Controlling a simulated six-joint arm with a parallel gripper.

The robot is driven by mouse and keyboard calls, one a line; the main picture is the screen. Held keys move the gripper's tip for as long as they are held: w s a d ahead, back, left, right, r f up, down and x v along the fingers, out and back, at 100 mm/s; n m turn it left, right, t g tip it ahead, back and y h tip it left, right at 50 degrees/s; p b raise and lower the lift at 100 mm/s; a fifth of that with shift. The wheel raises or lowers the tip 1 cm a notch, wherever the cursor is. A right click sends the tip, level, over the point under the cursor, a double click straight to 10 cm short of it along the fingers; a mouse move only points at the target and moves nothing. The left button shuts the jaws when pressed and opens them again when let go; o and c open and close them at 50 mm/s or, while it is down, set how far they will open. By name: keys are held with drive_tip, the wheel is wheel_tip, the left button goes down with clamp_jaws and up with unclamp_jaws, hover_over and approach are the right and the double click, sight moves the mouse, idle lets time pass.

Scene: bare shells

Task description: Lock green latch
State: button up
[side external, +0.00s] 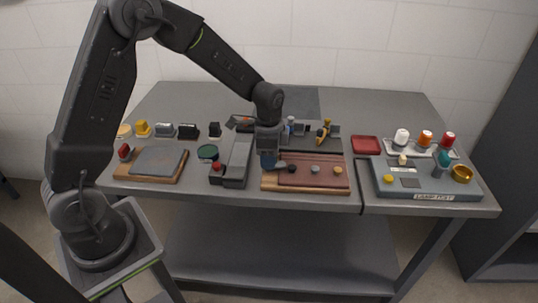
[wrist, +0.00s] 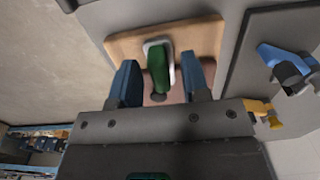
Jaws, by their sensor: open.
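The green latch (wrist: 160,68) shows in the wrist view as a green lever in a pale frame, with a dark round end at its lower tip. It is on a wooden board (wrist: 205,38), which also shows in the side view (side external: 275,186). My gripper (wrist: 160,75) is open, with one blue finger on each side of the latch in the picture. I cannot tell whether either finger touches it. In the side view my gripper (side external: 269,162) points down at the left part of the board and I cannot make out the latch there.
A dark grey block (side external: 237,160) stands close to the left of my gripper. A dark tray (wrist: 262,32) with a blue tool (wrist: 285,57) lies behind the board. A grey panel (side external: 428,190) with bottles behind it is at the right.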

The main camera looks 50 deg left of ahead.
wheel_tip(320, 180, up, 14)
idle(0.6)
drive_tip(key=s+d+r+n+t, duration=0.1)
drive_tip(key=s+r+n+t, duration=0.1)
drive_tip(key=s, duration=0.9)
drive_tip(key=s+d+r+n+t, duration=0.2)
drive_tip(key=s+n, duration=0.5)
drive_tip(key=s, duration=0.4)
wheel_tip(320, 180, up, 2)
drive_tip(key=shift+s+d+r+t, duration=0.1)
drive_tip(key=shift+s+d+t, duration=0.05)
drive_tip(key=shift+t, duration=0.65)
